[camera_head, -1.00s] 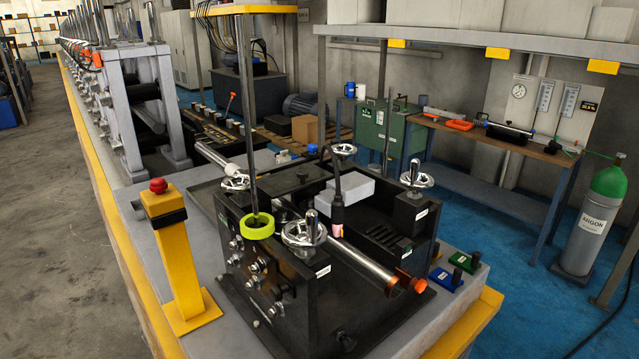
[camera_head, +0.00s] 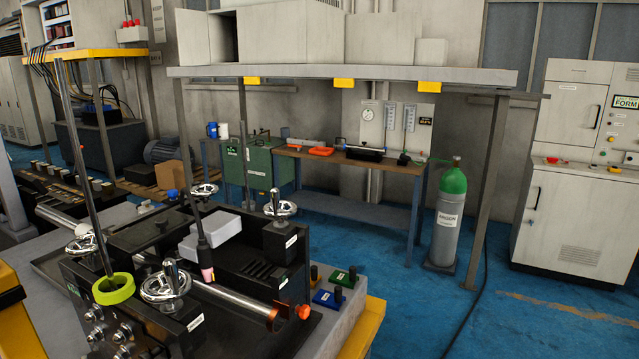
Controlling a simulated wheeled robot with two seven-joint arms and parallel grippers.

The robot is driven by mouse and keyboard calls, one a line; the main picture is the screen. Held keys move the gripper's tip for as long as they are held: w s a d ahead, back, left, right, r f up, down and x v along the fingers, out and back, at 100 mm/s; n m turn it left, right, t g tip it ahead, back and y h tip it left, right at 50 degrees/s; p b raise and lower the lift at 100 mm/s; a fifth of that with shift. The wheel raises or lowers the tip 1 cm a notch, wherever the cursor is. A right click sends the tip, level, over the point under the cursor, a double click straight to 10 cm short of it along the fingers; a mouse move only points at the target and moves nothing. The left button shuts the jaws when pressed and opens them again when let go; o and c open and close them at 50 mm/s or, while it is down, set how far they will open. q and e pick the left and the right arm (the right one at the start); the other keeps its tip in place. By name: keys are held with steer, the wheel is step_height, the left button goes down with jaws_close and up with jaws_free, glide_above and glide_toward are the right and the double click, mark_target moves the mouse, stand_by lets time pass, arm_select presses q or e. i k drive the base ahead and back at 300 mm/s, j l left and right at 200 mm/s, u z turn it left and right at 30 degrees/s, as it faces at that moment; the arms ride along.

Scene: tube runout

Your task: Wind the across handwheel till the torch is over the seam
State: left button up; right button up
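The torch (camera_head: 203,248) is a dark upright stick with a pinkish nozzle at its lower end, standing just above a shiny metal tube (camera_head: 235,299). The seam is too small to make out. Several chrome handwheels with knobs are on the black machine: one at the front (camera_head: 166,283), one on the right block (camera_head: 280,208), one at the back (camera_head: 203,189) and one at the left (camera_head: 84,243). The labels are too small to read, so I cannot tell which is the across handwheel. Neither of my grippers is in view.
A yellow-green ring (camera_head: 113,289) sits around a post on the machine. Blue (camera_head: 328,298) and green (camera_head: 343,278) blocks lie on the bed at right. A workbench (camera_head: 375,172), a green-topped gas cylinder (camera_head: 448,215) and a white cabinet (camera_head: 572,200) stand beyond. The blue floor between is mostly clear.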

mark_target(164, 296)
steer(key=k+j+z, duration=0.15)
steer(key=k+z, duration=0.6)
